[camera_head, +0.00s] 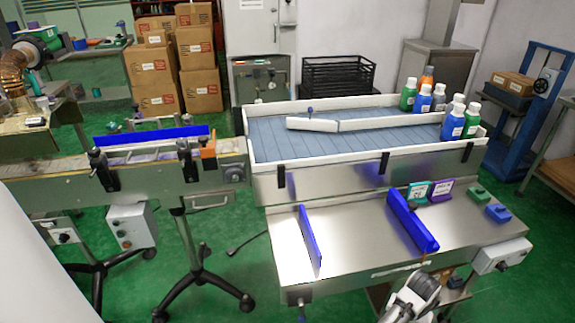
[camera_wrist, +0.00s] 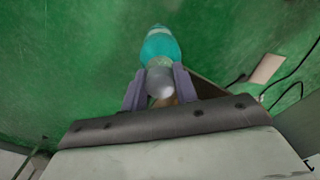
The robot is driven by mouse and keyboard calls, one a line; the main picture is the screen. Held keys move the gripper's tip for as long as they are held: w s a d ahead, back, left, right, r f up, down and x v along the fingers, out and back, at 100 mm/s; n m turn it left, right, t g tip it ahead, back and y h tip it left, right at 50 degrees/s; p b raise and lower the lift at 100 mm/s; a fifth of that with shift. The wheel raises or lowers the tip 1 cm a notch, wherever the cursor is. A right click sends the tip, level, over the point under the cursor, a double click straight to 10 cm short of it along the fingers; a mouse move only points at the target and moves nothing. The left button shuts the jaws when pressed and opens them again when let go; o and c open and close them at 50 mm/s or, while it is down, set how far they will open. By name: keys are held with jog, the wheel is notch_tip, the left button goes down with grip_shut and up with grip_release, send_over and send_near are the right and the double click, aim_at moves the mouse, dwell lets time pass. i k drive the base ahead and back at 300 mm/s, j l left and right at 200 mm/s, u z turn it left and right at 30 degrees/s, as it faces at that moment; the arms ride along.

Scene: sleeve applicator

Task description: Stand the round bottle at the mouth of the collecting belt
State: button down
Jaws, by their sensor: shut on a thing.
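In the wrist view my gripper (camera_wrist: 160,72) is shut on a teal round bottle (camera_wrist: 160,45). Its fingers sit on either side of the pale cap end, and the teal body points away from me over the green floor. In the head view part of my arm shows at the bottom right, but the held bottle cannot be made out there. The collecting belt (camera_head: 290,140) is a wide blue-grey slatted surface with white rails. Its left end lies beside the narrow conveyor (camera_head: 175,172), and this end of the belt is clear of bottles.
Several green, blue and orange bottles (camera_head: 453,123) stand at the belt's right end. A white angled guide (camera_head: 385,121) crosses the belt. The steel bench (camera_head: 365,235) in front carries two blue rails (camera_head: 412,222), small signs and coloured blocks. Boxes (camera_head: 200,75) stand behind.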

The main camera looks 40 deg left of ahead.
aim_at(268, 142)
jog(key=k+j+u, duration=0.1)
jog(key=k+j, duration=0.3)
jog(key=j, duration=0.25)
jog(key=k+j+u, duration=0.15)
jog(key=i+u, duration=0.35)
jog(key=u, duration=0.15)
